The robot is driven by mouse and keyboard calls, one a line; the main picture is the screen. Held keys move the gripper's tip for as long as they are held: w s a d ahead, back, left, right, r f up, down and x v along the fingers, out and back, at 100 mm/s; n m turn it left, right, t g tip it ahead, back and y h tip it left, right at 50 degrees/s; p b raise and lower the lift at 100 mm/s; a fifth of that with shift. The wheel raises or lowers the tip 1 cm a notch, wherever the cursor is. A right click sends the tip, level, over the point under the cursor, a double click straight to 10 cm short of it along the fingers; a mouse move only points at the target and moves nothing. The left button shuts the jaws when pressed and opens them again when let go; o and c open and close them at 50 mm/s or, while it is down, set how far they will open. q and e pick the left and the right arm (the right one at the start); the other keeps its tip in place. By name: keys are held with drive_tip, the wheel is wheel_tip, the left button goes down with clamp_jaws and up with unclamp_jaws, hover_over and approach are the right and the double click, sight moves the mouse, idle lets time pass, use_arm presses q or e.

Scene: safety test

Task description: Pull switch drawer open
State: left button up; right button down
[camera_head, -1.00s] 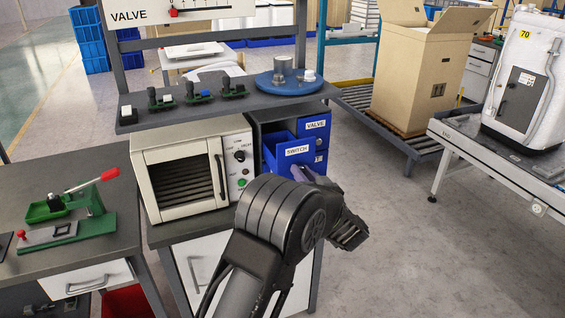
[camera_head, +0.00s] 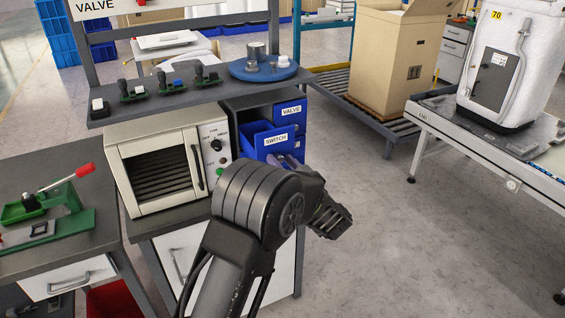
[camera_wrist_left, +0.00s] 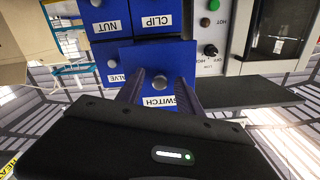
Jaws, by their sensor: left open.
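The blue switch drawer (camera_head: 262,141), labelled SWITCH, stands partly pulled out of its cabinet, with its inside showing from above in the head view. In the left wrist view, which is upside down, its front (camera_wrist_left: 165,62) and round grey knob (camera_wrist_left: 160,82) face the camera. My left gripper (camera_wrist_left: 160,92) is open, with one finger on each side of the knob and gaps between. In the head view my left gripper's fingers (camera_head: 289,161) are at the drawer front, partly hidden behind my wrist. My right gripper is not in view.
A white oven (camera_head: 160,168) stands close on the left, and a shelf (camera_head: 190,101) with switches and a blue disc (camera_head: 263,70) hangs above. The floor (camera_head: 400,240) to the right is clear.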

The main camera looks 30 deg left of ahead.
use_arm(q)
drive_tip(key=b+v, duration=0.1)
drive_tip(key=v, duration=0.6)
drive_tip(key=shift+s+d, duration=0.25)
drive_tip(key=shift+d, duration=0.1)
